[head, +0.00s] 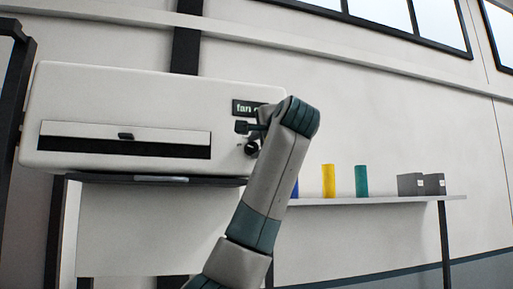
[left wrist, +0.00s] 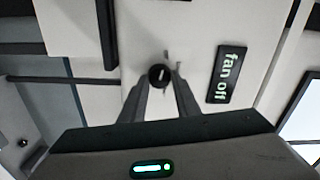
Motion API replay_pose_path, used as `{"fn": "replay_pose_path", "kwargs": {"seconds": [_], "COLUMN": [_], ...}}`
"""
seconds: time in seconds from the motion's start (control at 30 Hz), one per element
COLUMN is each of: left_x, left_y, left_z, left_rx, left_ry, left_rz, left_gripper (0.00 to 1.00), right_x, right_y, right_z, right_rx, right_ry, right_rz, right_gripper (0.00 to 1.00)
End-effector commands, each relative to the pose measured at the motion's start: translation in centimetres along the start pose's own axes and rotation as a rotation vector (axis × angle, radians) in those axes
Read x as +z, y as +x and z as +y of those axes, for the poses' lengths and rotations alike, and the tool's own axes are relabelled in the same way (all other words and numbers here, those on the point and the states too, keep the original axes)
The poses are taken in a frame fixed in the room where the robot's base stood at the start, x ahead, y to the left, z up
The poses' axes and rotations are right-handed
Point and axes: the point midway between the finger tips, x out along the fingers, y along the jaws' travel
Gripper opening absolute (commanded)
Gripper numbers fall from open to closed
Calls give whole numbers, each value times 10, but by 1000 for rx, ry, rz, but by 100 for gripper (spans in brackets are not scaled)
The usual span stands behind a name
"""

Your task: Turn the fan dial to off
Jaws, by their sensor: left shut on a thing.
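The fan dial is a round black knob (left wrist: 159,73) with a short white mark, on the white front panel; it also shows in the head view (head: 251,148). My left gripper (left wrist: 160,88) is at the dial, with one finger on each side, and is shut on it. The dark sign (left wrist: 227,74) beside the dial reads "fan off" in pale green letters. In the head view the sign (head: 243,107) is partly hidden by my left arm. My right gripper is not in view.
The dial is on a large white box-shaped machine (head: 75,95) with a dark slot and a small black handle (head: 126,136). To the right, a shelf (head: 390,200) holds yellow (head: 328,181) and teal rolls (head: 361,181), a partly hidden blue one and grey boxes (head: 411,184).

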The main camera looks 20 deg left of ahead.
Motion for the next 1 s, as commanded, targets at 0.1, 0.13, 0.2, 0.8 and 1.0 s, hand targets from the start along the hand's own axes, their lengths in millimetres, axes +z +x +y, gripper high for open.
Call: {"fn": "replay_pose_path", "kwargs": {"seconds": [0.1,0.13,0.2,0.8,1.0], "left_x": [0,0,0,0,0], "left_y": [0,0,0,-3,-18], "left_z": [1,1,1,1,2], "left_rx": [2,2,2,0,-1], "left_ry": [-3,-3,-2,-1,-2], "left_rz": [-1,-1,-1,0,2], "left_gripper": [6,6,6,47,47], "right_x": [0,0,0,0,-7], "right_y": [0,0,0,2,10], "right_z": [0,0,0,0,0], "right_rx": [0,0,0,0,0], "right_ry": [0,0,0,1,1], "right_rz": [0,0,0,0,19], "right_gripper": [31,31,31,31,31]}}
